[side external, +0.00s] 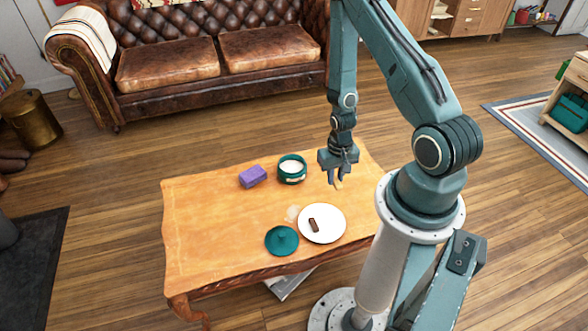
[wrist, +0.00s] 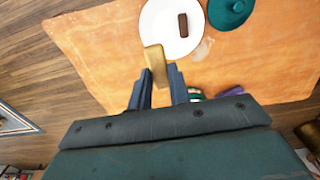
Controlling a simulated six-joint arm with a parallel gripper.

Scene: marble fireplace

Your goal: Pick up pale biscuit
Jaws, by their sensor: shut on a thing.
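The pale biscuit (wrist: 155,62) is a golden, finger-shaped block held at the fingertips of my gripper (wrist: 162,82) in the wrist view. In the side external view my gripper (side external: 336,184) is above the right part of the wooden table, and the biscuit's small pale end shows at its tips. The gripper is shut on the biscuit. The biscuit appears raised clear of the table, though the exact height is hard to tell.
A white plate (side external: 333,233) with a dark brown biscuit (side external: 313,225) stands on the table (side external: 215,220). Beside it are a teal lid (side external: 282,240) and a pale patch (side external: 292,213). The table's left part is clear.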

